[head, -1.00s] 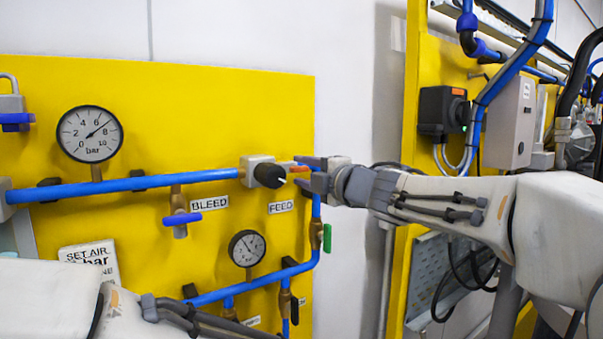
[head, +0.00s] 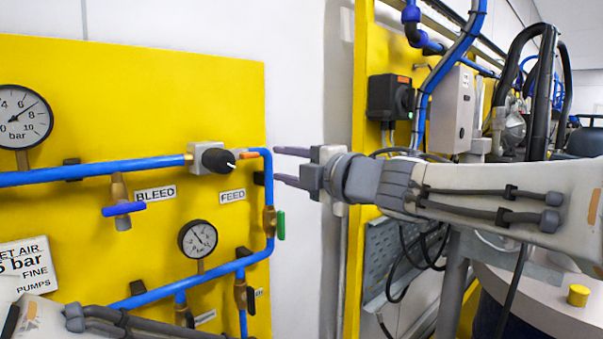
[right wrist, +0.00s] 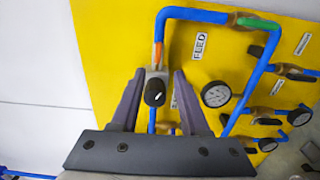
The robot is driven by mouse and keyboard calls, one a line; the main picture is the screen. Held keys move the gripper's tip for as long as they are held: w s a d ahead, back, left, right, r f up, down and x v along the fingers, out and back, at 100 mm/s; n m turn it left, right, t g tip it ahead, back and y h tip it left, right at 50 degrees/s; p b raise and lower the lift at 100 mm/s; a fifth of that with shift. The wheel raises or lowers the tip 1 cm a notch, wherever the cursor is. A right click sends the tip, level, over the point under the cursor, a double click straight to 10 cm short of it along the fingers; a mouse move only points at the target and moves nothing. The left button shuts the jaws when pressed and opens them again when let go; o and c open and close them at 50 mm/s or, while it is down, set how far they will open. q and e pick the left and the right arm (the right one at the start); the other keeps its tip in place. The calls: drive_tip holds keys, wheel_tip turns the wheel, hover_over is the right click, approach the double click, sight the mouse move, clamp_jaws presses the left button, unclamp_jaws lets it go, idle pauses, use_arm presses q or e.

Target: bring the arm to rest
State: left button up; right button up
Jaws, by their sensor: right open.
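My right gripper (head: 276,165) is open and empty, just right of the yellow panel's edge in the head view. Its two purple-grey fingers point left, level with the black regulator knob (head: 218,160), with a gap between. In the right wrist view the open fingers (right wrist: 158,82) appear on either side of the black knob (right wrist: 155,92), which is seen beyond them. The knob has a white pointer mark. My left arm shows only as a piece at the lower left of the head view; its gripper is out of frame.
The yellow panel (head: 100,85) carries blue pipes, a large gauge (head: 22,117), a small gauge (head: 198,239), a blue bleed handle (head: 123,209) and a green handle (head: 281,225). Right of it is white wall, then a second yellow panel with a grey box (head: 452,108) and hoses.

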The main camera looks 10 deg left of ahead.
drive_tip(key=s+d+f+m+g+h, duration=0.1)
drive_tip(key=s+d+f+m+h, duration=0.15)
drive_tip(key=f+m, duration=0.35)
drive_tip(key=s+d+f+m+h, duration=0.1)
drive_tip(key=d+f+m+h, duration=0.25)
drive_tip(key=f, duration=0.45)
drive_tip(key=s+d+f+m+g+h, duration=0.1)
drive_tip(key=s+d+f+m+h, duration=0.15)
drive_tip(key=f+m, duration=0.35)
drive_tip(key=s+d+f+m+g+h, duration=0.2)
drive_tip(key=s+d+f+g, duration=0.2)
drive_tip(key=s+f, duration=0.4)
drive_tip(key=s+d+f+m+g+h, duration=0.2)
drive_tip(key=s+f, duration=0.7)
drive_tip(key=s, duration=0.6)
drive_tip(key=d+m+g, duration=0.1)
drive_tip(key=d+g, duration=0.1)
drive_tip(key=g, duration=0.1)
drive_tip(key=shift+d, duration=0.4)
use_arm(q)
drive_tip(key=shift+o, duration=0.3)
use_arm(e)
drive_tip(key=shift+m+h, duration=0.25)
drive_tip(key=shift+a, duration=0.1)
